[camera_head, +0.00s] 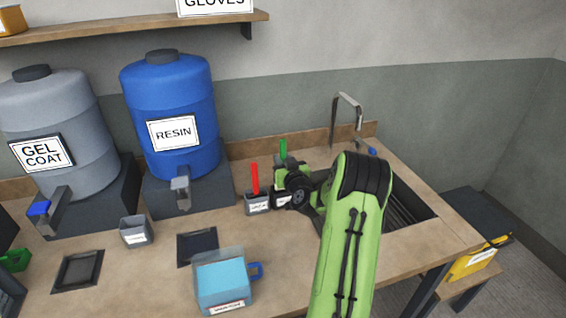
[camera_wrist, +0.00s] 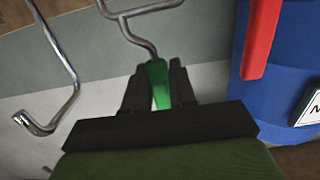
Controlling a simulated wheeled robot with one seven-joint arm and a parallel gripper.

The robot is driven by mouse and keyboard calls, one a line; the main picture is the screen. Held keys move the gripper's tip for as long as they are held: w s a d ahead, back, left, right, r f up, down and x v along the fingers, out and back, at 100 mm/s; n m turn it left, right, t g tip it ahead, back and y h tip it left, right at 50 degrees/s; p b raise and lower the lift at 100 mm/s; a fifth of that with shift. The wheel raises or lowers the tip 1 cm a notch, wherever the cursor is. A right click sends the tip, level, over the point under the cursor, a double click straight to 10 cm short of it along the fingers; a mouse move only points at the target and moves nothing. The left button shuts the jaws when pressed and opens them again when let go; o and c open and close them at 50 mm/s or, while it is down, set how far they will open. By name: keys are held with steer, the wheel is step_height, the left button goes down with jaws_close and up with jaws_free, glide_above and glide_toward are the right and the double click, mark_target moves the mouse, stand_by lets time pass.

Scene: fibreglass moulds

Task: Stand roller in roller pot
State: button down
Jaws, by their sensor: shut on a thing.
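My gripper (camera_wrist: 160,88) is shut on the green handle (camera_wrist: 158,82) of a roller. The roller's bent grey wire (camera_wrist: 138,25) runs from the handle out of the wrist view's top edge, so its roller end is hidden. In the head view the green handle (camera_head: 283,149) sticks up just beyond my gripper (camera_head: 288,176). A small grey pot (camera_head: 257,205) with a white label stands left of my gripper and holds a red-handled tool (camera_head: 255,178). A second labelled pot (camera_head: 281,201) stands beside it, partly covered by my gripper. I cannot read either label or tell whether the roller touches that pot.
A sink (camera_head: 405,205) with a tap (camera_head: 346,112) lies to the right. A blue resin tank (camera_head: 170,95) and grey gel coat tank (camera_head: 65,105) stand at the back left. A clear blue container (camera_head: 222,280), a grey cup (camera_head: 136,231) and dark trays (camera_head: 198,245) occupy the front.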

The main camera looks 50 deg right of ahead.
steer(key=shift+f+b, duration=2.9)
steer(key=shift+b, duration=0.45)
steer(key=c, duration=0.8)
jaws_free()
steer(key=shift+c, duration=0.2)
steer(key=b+v, duration=0.6)
steer(key=v, duration=0.9)
steer(key=shift+s+a+b, duration=0.3)
